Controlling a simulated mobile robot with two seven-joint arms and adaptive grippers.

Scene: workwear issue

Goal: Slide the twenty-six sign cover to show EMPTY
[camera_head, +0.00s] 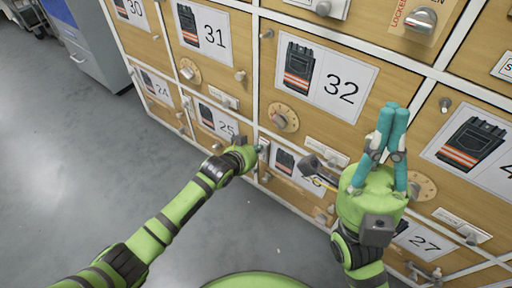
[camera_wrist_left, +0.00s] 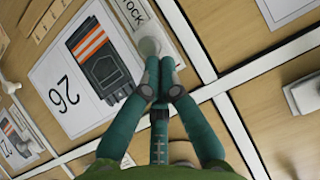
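Card 26 (camera_wrist_left: 70,90) shows a dark garment with orange stripes. In the left wrist view a sign strip lies beside it, with the partly cut-off word STOCK (camera_wrist_left: 131,12) showing. A pale round knob (camera_wrist_left: 150,46) sits at the strip's end. My left gripper (camera_wrist_left: 162,65) has its fingertips together right at this knob; whether they touch it I cannot tell. In the head view my left gripper (camera_head: 262,147) is at the left edge of drawer 26, hiding most of the sign.
Wooden drawers with numbered cards, such as 32 (camera_head: 345,88) and 25 (camera_head: 218,120), fill the front. Round dials (camera_head: 283,117), knobs and a sign strip (camera_head: 325,151) stick out. A grey-blue cabinet (camera_head: 90,45) stands at upper left. The grey floor (camera_head: 70,150) is open at left.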

